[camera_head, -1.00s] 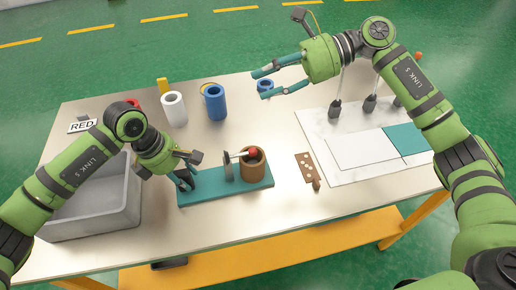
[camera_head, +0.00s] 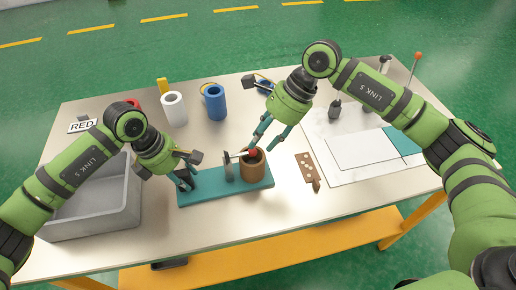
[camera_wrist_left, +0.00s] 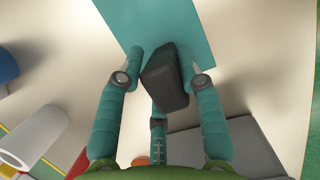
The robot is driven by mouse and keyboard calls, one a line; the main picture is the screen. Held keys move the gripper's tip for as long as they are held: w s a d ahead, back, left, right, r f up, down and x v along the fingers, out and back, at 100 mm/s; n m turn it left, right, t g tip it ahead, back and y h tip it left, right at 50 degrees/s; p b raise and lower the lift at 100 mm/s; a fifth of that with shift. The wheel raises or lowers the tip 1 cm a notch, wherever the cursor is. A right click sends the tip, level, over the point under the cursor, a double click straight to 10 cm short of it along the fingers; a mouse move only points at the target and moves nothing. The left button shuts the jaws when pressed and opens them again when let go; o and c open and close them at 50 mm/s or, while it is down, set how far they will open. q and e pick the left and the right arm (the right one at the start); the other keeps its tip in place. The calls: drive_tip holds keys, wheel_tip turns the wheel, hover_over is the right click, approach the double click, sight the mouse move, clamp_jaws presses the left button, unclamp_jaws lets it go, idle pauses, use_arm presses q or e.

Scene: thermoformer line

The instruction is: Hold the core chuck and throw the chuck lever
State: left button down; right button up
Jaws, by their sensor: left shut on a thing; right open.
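The core chuck stands on a teal base plate (camera_head: 215,192), which also shows in the left wrist view (camera_wrist_left: 190,28). My left gripper (camera_head: 187,180) is shut on a dark block (camera_wrist_left: 166,80) at the plate's left end. A grey disc (camera_head: 228,166) stands mid-plate. A thin lever with a red knob (camera_head: 253,154) reaches right from it, over a brown core (camera_head: 253,170) standing upright at the plate's right end. My right gripper (camera_head: 265,138) is open, its fingers pointing down just behind and above the red knob. I cannot tell whether they touch it.
A grey bin (camera_head: 95,208) is at the left. White (camera_head: 174,110) and blue (camera_head: 215,103) rolls stand behind. A brown plate with holes (camera_head: 306,168) lies to the right, beside a white board (camera_head: 350,170) with sheets. The front table strip is clear.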

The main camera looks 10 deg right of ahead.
drive_tip(key=shift+x, duration=1.15)
clamp_jaws()
drive_tip(key=shift+a+r, duration=0.1)
drive_tip(key=shift+a, duration=0.05)
drive_tip(key=shift+r, duration=0.1)
drive_tip(key=shift+s+a+r, duration=0.1)
drive_tip(key=shift+a+r, duration=0.1)
drive_tip(key=shift+r, duration=0.65)
